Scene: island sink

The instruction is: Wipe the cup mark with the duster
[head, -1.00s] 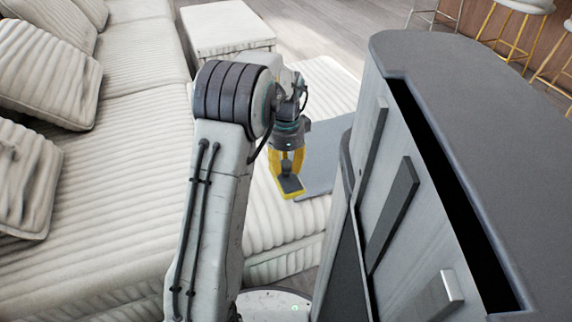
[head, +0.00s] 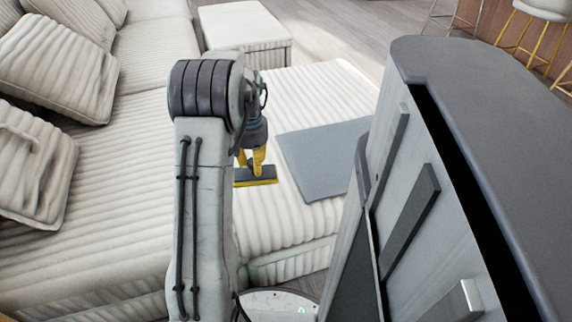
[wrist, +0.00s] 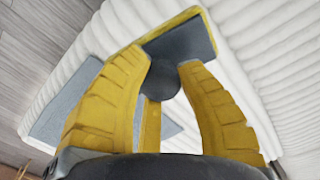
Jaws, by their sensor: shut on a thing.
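The duster (head: 262,174) is a flat dark grey block with yellow edging. My gripper (head: 252,160) has yellow fingers and is shut on the duster. In the wrist view the duster's pad (wrist: 185,42) sits beyond the fingers, and its dark round grip is between the fingertips (wrist: 162,66). The duster is over the white ribbed seat, left of a flat grey mat (head: 322,165). I cannot tell whether the duster touches the seat. The mat also shows in the wrist view (wrist: 70,95), partly behind the left finger. I cannot make out a cup mark in either view.
A tall grey cabinet (head: 480,110) stands close on the right. The ribbed sofa (head: 130,130) with cushions (head: 58,62) fills the left. A white ottoman (head: 245,28) is behind the seat. Stools (head: 530,8) stand at the far right. The mat's top looks clear.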

